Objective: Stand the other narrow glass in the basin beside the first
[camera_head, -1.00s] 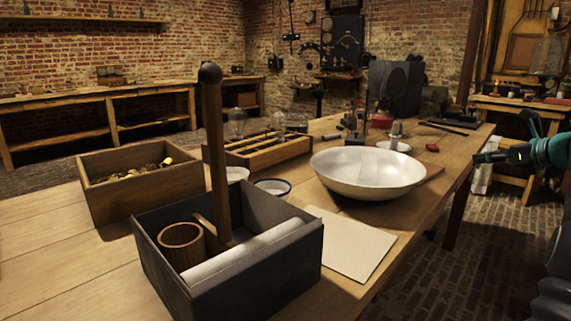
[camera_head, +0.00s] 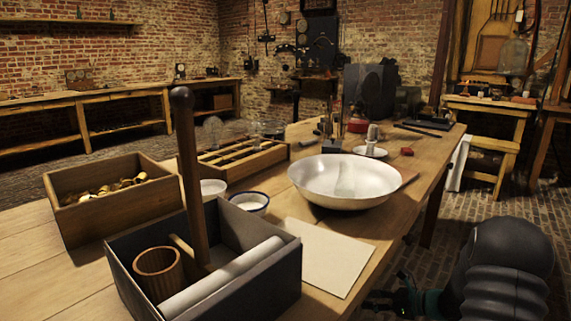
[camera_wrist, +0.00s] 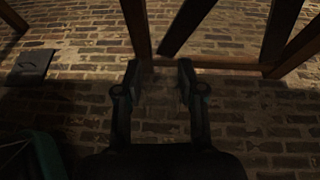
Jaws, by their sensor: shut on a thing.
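The white basin (camera_head: 318,190) stands on the workbench, right of the middle. A faint pale upright shape (camera_head: 345,180) shows inside it, perhaps a clear glass; I cannot be sure. My gripper (camera_head: 395,298) is low beside the bench's right edge in the head view, partly hidden by my black arm. In the wrist view my gripper (camera_wrist: 160,76) points at the brick floor, its fingers a narrow gap apart. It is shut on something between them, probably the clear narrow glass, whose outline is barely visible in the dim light.
A wooden box (camera_head: 75,215) is at left. A saucer (camera_head: 370,152) and small tools are behind. Wooden legs (camera_wrist: 138,30) show below the bench.

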